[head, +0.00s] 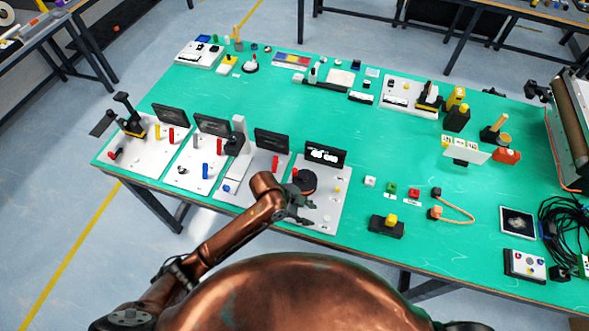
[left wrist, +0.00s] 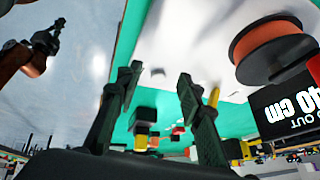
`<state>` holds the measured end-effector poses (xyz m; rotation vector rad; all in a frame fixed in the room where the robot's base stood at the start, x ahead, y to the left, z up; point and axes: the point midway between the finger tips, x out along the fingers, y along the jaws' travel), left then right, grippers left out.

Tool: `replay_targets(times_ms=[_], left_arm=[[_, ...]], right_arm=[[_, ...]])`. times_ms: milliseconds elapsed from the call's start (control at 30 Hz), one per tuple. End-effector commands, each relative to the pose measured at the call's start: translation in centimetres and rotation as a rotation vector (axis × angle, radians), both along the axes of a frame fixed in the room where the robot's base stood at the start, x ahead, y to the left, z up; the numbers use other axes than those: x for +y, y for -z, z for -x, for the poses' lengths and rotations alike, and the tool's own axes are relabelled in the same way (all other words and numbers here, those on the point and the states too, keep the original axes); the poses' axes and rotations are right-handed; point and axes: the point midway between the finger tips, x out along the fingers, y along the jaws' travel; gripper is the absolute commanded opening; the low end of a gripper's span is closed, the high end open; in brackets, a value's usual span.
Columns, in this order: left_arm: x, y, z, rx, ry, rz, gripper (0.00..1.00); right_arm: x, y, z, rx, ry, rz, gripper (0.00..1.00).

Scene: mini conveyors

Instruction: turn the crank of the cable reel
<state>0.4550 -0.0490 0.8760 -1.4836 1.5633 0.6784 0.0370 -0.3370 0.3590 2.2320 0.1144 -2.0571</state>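The cable reel (head: 305,184) is a dark round spool on a white board below a black display. In the left wrist view the reel (left wrist: 272,45), with an orange core between black flanges, is at the upper right. A small red part (head: 295,173) shows at its edge; I cannot tell whether this is the crank. My left gripper (head: 298,212) is at the reel's near side, above the board. In the left wrist view its fingers (left wrist: 160,88) are apart with nothing held, and the reel is outside them. My right gripper (left wrist: 48,40) is far off at the upper left.
The display (head: 325,155) reads about 40 cm. Other white boards with levers and screens stand left of the reel. Small coloured buttons (head: 391,188) and a yellow-topped black block (head: 387,226) are to the right. The green table (head: 270,100) is clear behind the screens.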

Motion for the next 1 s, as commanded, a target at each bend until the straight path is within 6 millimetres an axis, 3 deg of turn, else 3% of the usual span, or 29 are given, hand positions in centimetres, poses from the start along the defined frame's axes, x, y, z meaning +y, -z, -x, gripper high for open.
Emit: replay_targets(times_ms=[100, 267, 467, 700, 867, 1000], left_arm=[[-2.2, -0.6, -1.3, -0.059, 0.243, -0.082, 0.34], [-2.5, -1.3, -3.6, -0.109, 0.510, -0.204, 0.34], [0.1, -3.9, -8.6, -0.147, 0.744, -0.369, 0.34], [3.7, -8.9, -14.4, -0.171, 0.865, -0.500, 0.34], [4.7, -10.5, -15.9, -0.175, 0.888, -0.529, 0.34], [4.9, -9.7, -16.2, -0.175, 0.893, -0.534, 0.34]], right_arm=[[0.0, 0.0, 0.0, 0.000, 0.000, 0.000, 0.00], [0.0, 0.0, 0.0, 0.000, -0.001, 0.000, 0.00], [-0.1, 0.0, 0.0, 0.001, -0.001, 0.001, 0.00], [-0.4, 0.0, 0.0, 0.001, -0.003, 0.004, 0.00], [-0.6, -0.1, 0.0, 0.001, -0.003, 0.007, 0.00], [-0.6, -0.1, 0.0, 0.001, -0.003, 0.007, 0.00]])
